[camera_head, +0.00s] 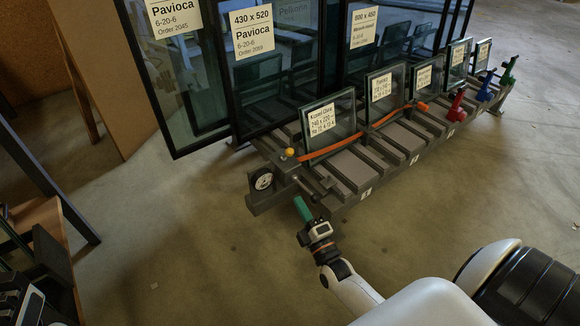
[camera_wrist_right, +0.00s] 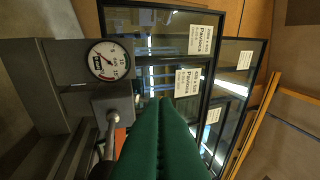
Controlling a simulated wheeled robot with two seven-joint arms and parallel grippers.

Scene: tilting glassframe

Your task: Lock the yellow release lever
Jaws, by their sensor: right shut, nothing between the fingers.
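The yellow release lever shows as a small yellow knob (camera_head: 288,152) at the near left end of the long grey rack (camera_head: 350,172), above the gauge. My right gripper (camera_head: 303,207) has green fingers and is shut and empty. Its fingertips are in front of the rack's near end, lower and to the right of the knob in the head view. In the right wrist view the green fingers (camera_wrist_right: 157,105) point toward the rack end and glass frames. The lever is not clearly seen there; the fingers may hide it.
A round gauge (camera_head: 262,180) sits on the rack end; it also shows in the right wrist view (camera_wrist_right: 109,60). Small labelled panes (camera_head: 329,122) stand on the rack, with an orange strap across. Large framed glass (camera_head: 183,70) leans behind. Open floor (camera_head: 190,250) lies left.

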